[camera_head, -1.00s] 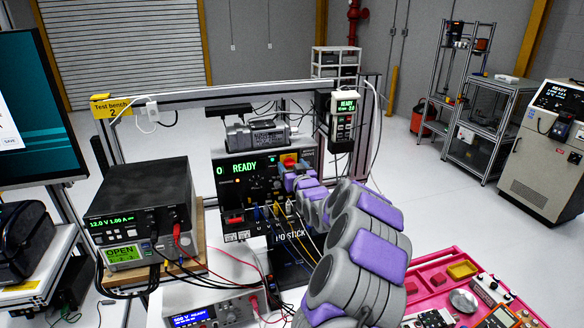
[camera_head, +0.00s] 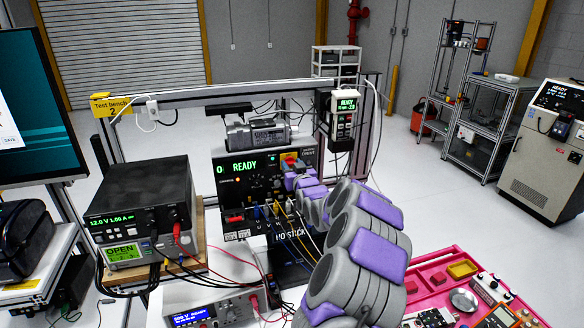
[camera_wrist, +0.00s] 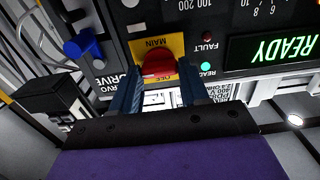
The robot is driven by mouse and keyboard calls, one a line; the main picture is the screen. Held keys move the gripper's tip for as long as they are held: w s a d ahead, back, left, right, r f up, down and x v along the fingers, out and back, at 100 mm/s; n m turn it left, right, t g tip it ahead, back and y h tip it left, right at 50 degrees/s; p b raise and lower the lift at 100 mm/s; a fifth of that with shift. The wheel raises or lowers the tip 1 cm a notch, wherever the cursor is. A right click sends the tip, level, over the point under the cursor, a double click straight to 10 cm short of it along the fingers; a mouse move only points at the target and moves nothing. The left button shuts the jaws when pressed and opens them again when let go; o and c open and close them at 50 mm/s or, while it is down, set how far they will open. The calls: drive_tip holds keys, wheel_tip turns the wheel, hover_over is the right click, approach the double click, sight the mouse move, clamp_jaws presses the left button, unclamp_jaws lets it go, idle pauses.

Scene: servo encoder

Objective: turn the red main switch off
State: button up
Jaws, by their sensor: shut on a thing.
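The red main switch (camera_wrist: 158,66) sits on a yellow plate (camera_wrist: 172,43) marked MAIN on the front of the black servo drive (camera_wrist: 240,20). The wrist view shows the panel upside down. My gripper (camera_wrist: 160,88) has one blue finger on each side of the red knob and is shut on it. The drive's display (camera_head: 240,166) reads READY.
A blue knob (camera_wrist: 84,46) is close beside the switch in the wrist view. Cables plug into the drive's lower front. A power supply (camera_head: 140,195) stands at left, a pendant (camera_head: 343,115) hangs at right, and a pink tray (camera_head: 450,290) lies at lower right.

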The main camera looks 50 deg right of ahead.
drive_tip(key=shift+f+n+b, duration=0.15)
drive_tip(key=shift+n+b, duration=0.15)
drive_tip(key=shift+b, duration=0.25)
drive_tip(key=n+b, duration=0.5)
drive_tip(key=b, duration=0.1)
drive_tip(key=n+b, duration=0.5)
drive_tip(key=n, duration=0.1)
drive_tip(key=n+b, duration=0.6)
drive_tip(key=shift+w+a+f+b, duration=0.15)
drive_tip(key=shift+f+b, duration=0.15)
drive_tip(key=shift+b, duration=0.05)
drive_tip(key=o, duration=1.1)
drive_tip(key=shift+w+a, duration=0.1)
drive_tip(key=shift+a, duration=0.05)
drive_tip(key=shift+c, duration=0.2)
drive_tip(key=shift+r, duration=0.15)
